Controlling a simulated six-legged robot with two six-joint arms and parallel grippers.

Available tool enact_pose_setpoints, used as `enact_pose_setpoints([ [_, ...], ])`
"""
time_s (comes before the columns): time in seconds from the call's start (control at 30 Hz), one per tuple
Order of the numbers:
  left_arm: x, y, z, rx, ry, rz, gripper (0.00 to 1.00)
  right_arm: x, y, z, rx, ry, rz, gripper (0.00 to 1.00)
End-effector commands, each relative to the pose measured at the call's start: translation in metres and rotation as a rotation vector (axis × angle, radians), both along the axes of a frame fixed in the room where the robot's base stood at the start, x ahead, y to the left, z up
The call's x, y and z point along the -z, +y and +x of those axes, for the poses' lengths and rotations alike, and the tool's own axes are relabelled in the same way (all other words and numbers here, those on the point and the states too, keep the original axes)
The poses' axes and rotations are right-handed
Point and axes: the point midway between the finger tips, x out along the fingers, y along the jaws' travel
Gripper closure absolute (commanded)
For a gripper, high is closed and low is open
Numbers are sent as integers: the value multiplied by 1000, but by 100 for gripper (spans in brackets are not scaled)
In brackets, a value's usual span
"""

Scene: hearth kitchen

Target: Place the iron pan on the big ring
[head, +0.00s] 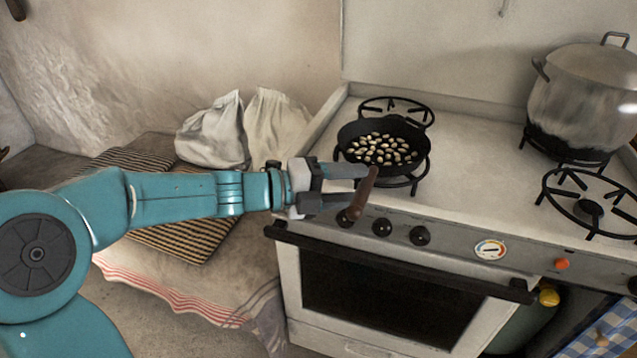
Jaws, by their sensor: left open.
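The black iron pan (345,134) holds several small pale and brown pieces. It sits level on the front-left ring (404,183) of the stove, and its brown handle (363,192) sticks out over the front edge. My left gripper (361,186) is open at the handle, its fingertips close to it; I cannot tell whether they touch it. An empty, wide ring (592,204) with a burner in its middle is at the front right of the stove top. My right gripper is not in view.
The back-left ring (397,108) is empty. The stove top between left and right rings is clear. Knobs (382,228) and an oven rail line the front. White sacks (214,135) and striped mats lie left.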

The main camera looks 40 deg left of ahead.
Motion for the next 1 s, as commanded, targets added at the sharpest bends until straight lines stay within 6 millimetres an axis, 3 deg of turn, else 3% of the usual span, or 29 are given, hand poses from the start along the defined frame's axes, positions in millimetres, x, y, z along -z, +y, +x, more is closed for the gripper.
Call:
enact_pose_setpoints([
  [0.2, -9, 34, -40, -7, 1, 1, 45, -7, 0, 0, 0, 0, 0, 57],
  [0.4, -12, 52, -63, -4, 1, -1, 45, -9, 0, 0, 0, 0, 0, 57],
  [1.0, -13, 55, -69, 0, 1, -1, 45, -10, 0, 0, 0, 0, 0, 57],
])
